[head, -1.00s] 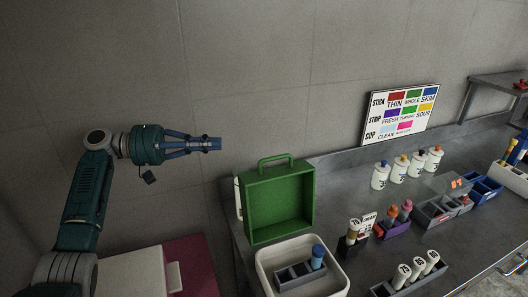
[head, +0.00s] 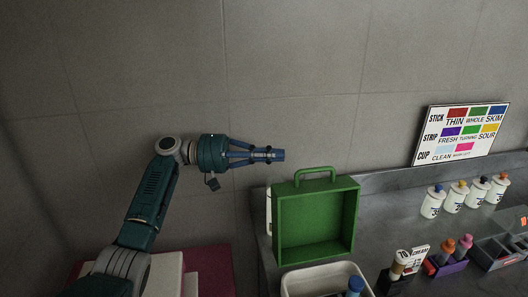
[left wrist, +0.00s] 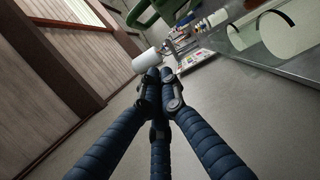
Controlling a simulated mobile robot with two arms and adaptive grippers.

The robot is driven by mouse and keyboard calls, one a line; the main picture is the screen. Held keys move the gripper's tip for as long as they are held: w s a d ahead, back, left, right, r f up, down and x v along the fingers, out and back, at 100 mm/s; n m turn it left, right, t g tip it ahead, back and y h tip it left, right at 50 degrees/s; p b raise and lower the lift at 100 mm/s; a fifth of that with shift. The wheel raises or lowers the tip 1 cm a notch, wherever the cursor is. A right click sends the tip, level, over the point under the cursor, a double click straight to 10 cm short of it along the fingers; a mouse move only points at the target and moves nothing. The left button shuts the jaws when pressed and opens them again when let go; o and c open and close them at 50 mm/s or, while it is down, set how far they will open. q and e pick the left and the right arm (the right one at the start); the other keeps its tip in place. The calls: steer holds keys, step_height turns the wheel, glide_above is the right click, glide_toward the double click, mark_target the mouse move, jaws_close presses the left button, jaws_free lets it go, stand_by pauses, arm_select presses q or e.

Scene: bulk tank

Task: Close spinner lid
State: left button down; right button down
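My left gripper (head: 276,155) points right in front of the grey wall, above and left of the green box. Its fingertips (left wrist: 163,80) are together in the left wrist view, with nothing seen between them. I cannot pick out a spinner or its lid for certain. In the left wrist view, a pale rounded thing with a black arc (left wrist: 276,32) sits at the upper right. A white cylinder (left wrist: 147,62) shows just beyond the fingertips, seemingly apart from them. My right gripper is not in view.
An open green box with a handle (head: 316,222) stands at the counter's left end. A white tub (head: 290,285) is in front of it. Bottles (head: 453,195), small racks (head: 448,266) and a colour chart (head: 462,135) are to the right. The wall space around my left gripper is clear.

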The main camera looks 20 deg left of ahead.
arm_select(q)
steer(key=s+d+p, duration=0.1)
steer(key=d+p, duration=0.2)
steer(key=d, duration=0.3)
steer(key=shift+s+d+f+p, duration=0.15)
steer(key=shift+s+d+p, duration=0.1)
steer(key=shift+d+p, duration=0.1)
steer(key=shift+d, duration=0.1)
